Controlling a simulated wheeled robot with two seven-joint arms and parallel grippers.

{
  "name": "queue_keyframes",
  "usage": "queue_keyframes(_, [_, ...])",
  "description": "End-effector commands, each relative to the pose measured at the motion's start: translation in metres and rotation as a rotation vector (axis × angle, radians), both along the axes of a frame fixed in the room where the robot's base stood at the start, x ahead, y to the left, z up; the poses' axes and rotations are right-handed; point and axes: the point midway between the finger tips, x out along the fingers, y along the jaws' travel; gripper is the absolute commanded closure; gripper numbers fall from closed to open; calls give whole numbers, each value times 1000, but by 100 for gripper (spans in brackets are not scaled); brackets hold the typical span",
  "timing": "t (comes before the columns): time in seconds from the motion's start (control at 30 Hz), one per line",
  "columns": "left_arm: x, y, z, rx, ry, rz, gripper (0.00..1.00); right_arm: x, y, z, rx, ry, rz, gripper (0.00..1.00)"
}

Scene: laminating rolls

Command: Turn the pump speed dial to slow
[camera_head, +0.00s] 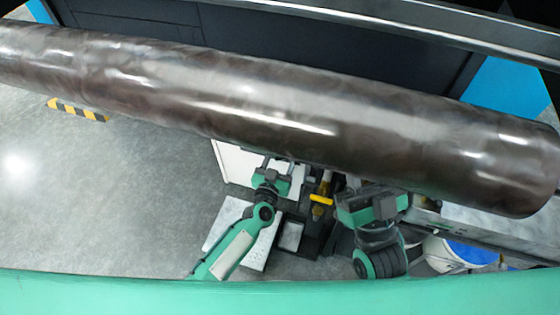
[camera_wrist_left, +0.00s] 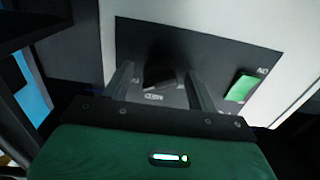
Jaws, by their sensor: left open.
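A black dial (camera_wrist_left: 158,76) sits on a dark control panel (camera_wrist_left: 222,56) in the left wrist view, with a small pale label just below it. I cannot read the label or tell which setting the dial points to. My left gripper (camera_wrist_left: 160,84) is open, with one finger on each side of the dial; I cannot tell whether they touch it. In the head view my left gripper (camera_head: 277,163) reaches the white cabinet (camera_head: 232,163) under the roll, and the dial is hidden there. My right gripper (camera_head: 368,200) is right of it, its fingertips not clear.
A green switch (camera_wrist_left: 241,88) is right of the dial on the panel. A large dark roll (camera_head: 260,95) spans the head view above both grippers. A yellow-handled valve (camera_head: 321,200) stands between my arms. Open grey floor (camera_head: 90,190) lies to the left.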

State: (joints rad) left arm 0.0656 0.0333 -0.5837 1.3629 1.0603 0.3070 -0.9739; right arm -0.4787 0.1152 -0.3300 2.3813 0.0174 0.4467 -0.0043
Motion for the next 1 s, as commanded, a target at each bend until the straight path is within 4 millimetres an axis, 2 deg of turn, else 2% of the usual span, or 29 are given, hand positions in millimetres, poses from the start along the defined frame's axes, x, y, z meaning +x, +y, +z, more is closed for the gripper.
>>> queue_keyframes(0.2, [0,0,0,0,0,0,41,0,0,0,0,-1,0,64])
queue_keyframes(0.43, [0,0,0,0,0,0,86,0,0,0,0,-1,0,64])
queue_keyframes(0.73, [0,0,0,-28,9,0,86,0,0,0,-2,5,0,64])
queue_keyframes(1.0, [-1,-1,0,-168,55,1,86,2,2,-4,-7,32,4,64])
